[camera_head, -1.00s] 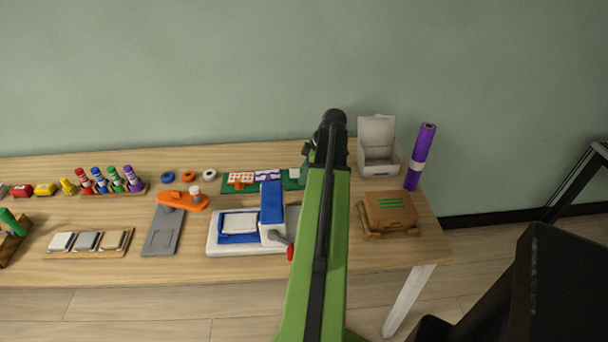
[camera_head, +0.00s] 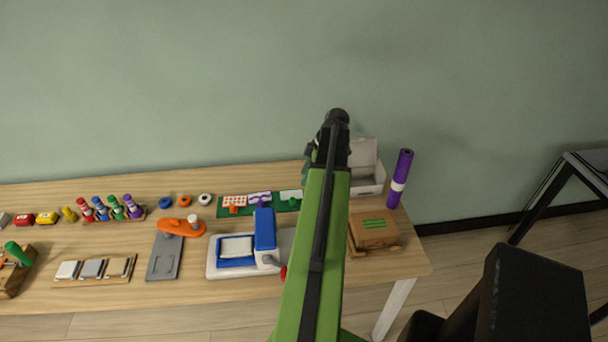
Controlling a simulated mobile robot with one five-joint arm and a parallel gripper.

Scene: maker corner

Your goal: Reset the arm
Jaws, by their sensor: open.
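My green and black arm reaches up through the middle of the view, over the right part of the wooden table (camera_head: 205,291). My gripper (camera_head: 325,150) is at its far end, dark and small, mostly hidden behind the arm's own end. I see nothing held in it, though its fingertips are hard to make out. It appears above the back of the table, between the green mat (camera_head: 215,210) and the white open box (camera_head: 369,188).
A blue and white press (camera_head: 265,230) and a brown box (camera_head: 374,228) stand either side of the arm. A purple roll (camera_head: 400,178) stands at the right end. Bottles, tape rolls, an orange-topped tool (camera_head: 180,227) and tiles fill the left. A dark-framed table (camera_head: 560,190) stands far right.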

